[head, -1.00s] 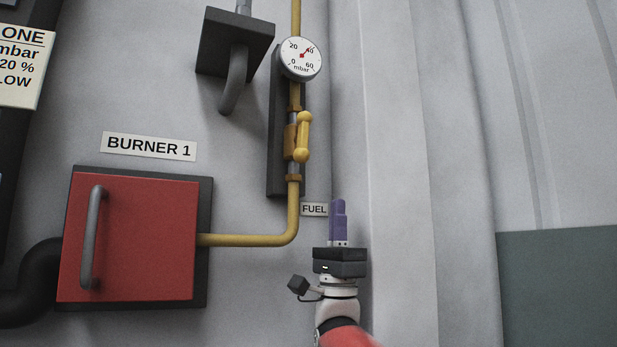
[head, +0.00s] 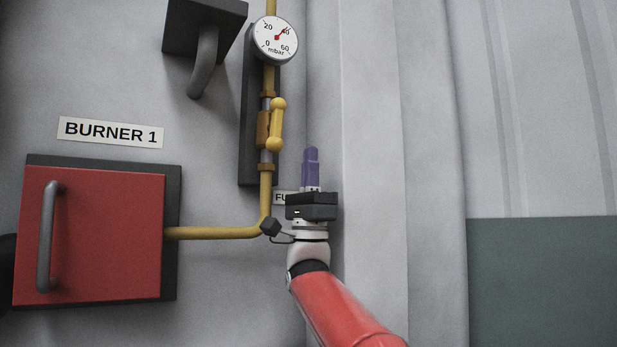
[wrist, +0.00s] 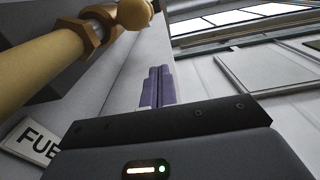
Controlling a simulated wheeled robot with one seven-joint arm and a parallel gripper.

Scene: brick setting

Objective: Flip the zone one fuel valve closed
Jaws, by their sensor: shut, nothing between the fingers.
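The fuel valve (head: 276,124) has a yellow lever with rounded ends, standing upright along the vertical yellow pipe below the gauge. In the wrist view, a yellow rounded end with a brass hex fitting (wrist: 97,25) shows at the upper left. My gripper (head: 311,152), with purple fingers, points up to the right of the pipe and lower than most of the lever. The fingers are shut and empty, and they appear apart from the lever. In the wrist view the fingers (wrist: 158,80) show beyond the dark gripper body.
A round pressure gauge (head: 276,40) sits above the valve. The FUEL label (head: 281,198) is partly hidden behind my gripper. A red burner door (head: 100,235) with a grey handle is at the left, under the BURNER 1 sign (head: 111,132). The wall right of my gripper is bare.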

